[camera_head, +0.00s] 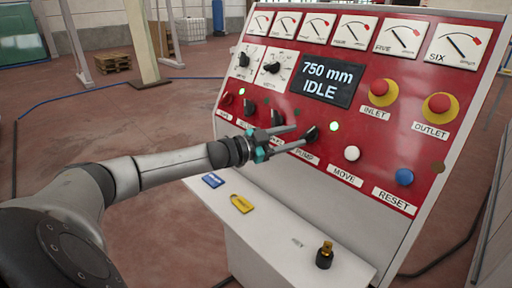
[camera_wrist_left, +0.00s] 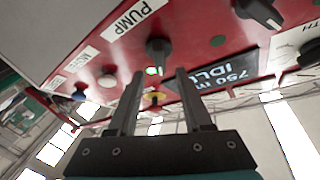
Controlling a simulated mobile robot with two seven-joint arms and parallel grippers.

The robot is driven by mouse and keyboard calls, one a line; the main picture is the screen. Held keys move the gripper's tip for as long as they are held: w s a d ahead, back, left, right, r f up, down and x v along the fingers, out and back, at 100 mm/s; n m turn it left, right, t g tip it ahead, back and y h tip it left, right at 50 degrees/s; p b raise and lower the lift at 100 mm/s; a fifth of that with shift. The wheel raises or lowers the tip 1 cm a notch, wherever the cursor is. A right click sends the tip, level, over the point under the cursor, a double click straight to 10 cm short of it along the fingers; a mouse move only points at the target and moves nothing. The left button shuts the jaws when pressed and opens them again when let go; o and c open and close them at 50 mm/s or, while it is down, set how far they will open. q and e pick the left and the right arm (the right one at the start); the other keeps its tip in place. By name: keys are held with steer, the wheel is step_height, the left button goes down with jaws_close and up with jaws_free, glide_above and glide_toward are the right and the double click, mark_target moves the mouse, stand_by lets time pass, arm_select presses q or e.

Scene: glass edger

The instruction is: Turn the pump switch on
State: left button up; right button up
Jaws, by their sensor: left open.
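The pump switch is a black rotary knob (camera_head: 312,133) on the red control panel, above the white PUMP label (camera_head: 305,156). In the left wrist view the knob (camera_wrist_left: 158,48) is beside its PUMP label (camera_wrist_left: 134,20). My left gripper (camera_head: 301,135) is open, its two fingers pointing at the knob. In the left wrist view the knob appears just beyond the gap between the fingertips (camera_wrist_left: 160,74), with nothing between them. Whether a finger touches the knob cannot be told. A green lamp (camera_head: 334,126) is lit near the knob. My right gripper is not in view.
The panel (camera_head: 400,140) also has a white MOVE button (camera_head: 352,153), a blue RESET button (camera_head: 404,177), red stop buttons (camera_head: 379,92) and a display (camera_head: 330,80) reading 750 mm IDLE. A ledge (camera_head: 290,235) below holds a yellow tag (camera_head: 242,204) and a black-and-brass object (camera_head: 325,256).

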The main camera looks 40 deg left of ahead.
arm_select(q)
steer(key=p+v, duration=0.2)
steer(key=v, duration=0.9)
stand_by(0.6)
stand_by(0.6)
